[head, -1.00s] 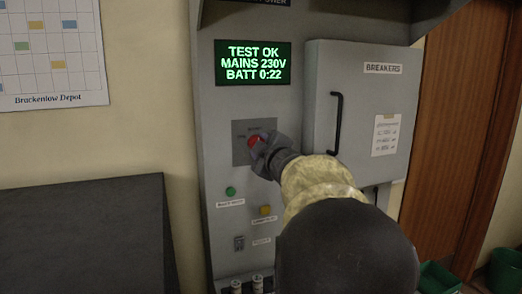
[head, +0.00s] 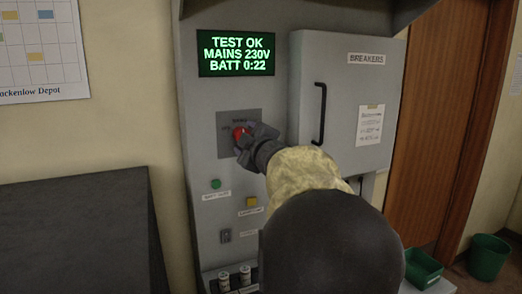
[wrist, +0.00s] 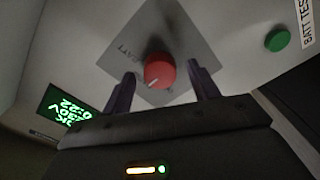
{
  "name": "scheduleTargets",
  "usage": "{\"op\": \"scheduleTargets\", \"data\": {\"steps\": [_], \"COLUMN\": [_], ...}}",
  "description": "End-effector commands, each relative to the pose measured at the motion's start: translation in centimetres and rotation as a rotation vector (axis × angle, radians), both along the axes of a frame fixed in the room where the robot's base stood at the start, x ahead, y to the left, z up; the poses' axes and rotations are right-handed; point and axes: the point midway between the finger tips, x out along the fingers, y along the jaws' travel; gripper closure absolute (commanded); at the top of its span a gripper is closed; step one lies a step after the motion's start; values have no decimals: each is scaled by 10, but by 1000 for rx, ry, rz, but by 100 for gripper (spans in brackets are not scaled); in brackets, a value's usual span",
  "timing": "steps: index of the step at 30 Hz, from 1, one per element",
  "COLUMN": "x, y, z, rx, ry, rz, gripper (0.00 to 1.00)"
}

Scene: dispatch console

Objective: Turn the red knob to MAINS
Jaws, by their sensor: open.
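The red knob (head: 239,132) sits on a grey square plate (head: 226,120) below the green-lit screen (head: 236,54). In the wrist view the knob (wrist: 159,71) lies between the two dark fingers of my gripper (wrist: 163,88), with a gap at each side. The gripper is open. The knob's white mark points to the lower left in the wrist view, away from the BATT label at the upper left. In the head view my gripper (head: 246,140) is at the knob and partly hides it. I cannot read a MAINS label on the plate.
The screen reads TEST OK, MAINS 230V, BATT 0:22. A green button (head: 215,184) and a yellow button (head: 251,202) are below the knob. The breaker box (head: 345,100) with a black handle (head: 319,114) stands out at the right. A dark surface (head: 75,235) is at the left.

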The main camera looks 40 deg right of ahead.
Motion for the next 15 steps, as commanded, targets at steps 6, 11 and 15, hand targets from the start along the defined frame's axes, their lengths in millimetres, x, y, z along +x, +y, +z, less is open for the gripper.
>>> {"op": "scheduleTargets", "data": {"steps": [6,11,15], "x": [-33,-63,-89], "y": [9,17,23], "z": [1,1,1], "rx": [-1,0,0], "ry": [-2,-2,-2], "rz": [0,-1,0], "gripper": [40,40,40]}}
